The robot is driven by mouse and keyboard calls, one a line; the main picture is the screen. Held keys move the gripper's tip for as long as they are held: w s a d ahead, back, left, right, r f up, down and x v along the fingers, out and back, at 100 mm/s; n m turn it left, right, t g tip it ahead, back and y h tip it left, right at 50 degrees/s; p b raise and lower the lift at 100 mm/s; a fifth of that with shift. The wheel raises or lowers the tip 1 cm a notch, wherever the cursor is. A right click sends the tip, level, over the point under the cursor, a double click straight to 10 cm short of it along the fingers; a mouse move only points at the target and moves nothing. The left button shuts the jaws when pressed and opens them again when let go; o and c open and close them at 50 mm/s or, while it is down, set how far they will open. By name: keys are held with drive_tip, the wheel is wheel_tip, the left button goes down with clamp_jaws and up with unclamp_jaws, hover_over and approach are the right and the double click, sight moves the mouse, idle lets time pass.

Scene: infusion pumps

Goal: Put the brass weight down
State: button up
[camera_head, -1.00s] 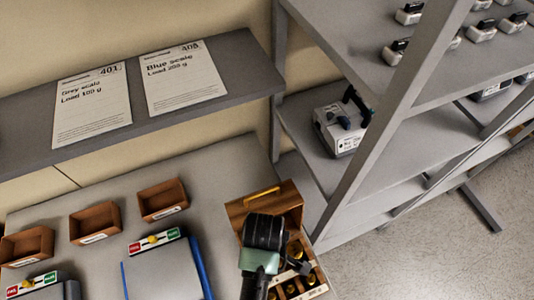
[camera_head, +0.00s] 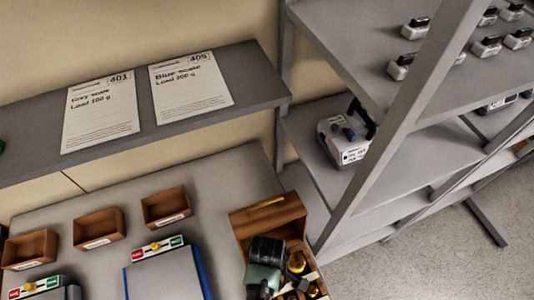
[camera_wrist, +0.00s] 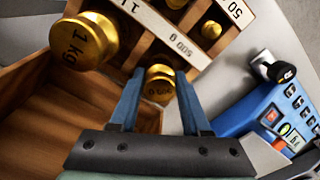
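In the wrist view, a small brass weight (camera_wrist: 159,83) with an upside-down marking, apparently 500 g, sits between the two blue fingers of my gripper (camera_wrist: 160,88). The fingers appear to touch its sides, so my gripper looks shut on it. Behind it is the wooden weight box (camera_wrist: 150,20), with a large 1 kg brass weight (camera_wrist: 84,40) and smaller weights in compartments. In the head view, my gripper (camera_head: 264,284) is over the left part of the open box (camera_head: 241,226), and my wrist hides its fingertips and the held weight. Brass weights (camera_head: 298,262) show to its right.
Several small wooden trays (camera_head: 166,207) line the bench. A grey shelf rack (camera_head: 400,150) stands close on the right. Two sheets (camera_head: 190,88) lie on the upper shelf.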

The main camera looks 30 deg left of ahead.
drive_tip(key=o, duration=0.4)
wheel_tip(320, 180, up, 12)
drive_tip(key=shift+r, duration=0.2)
idle(0.4)
idle(0.4)
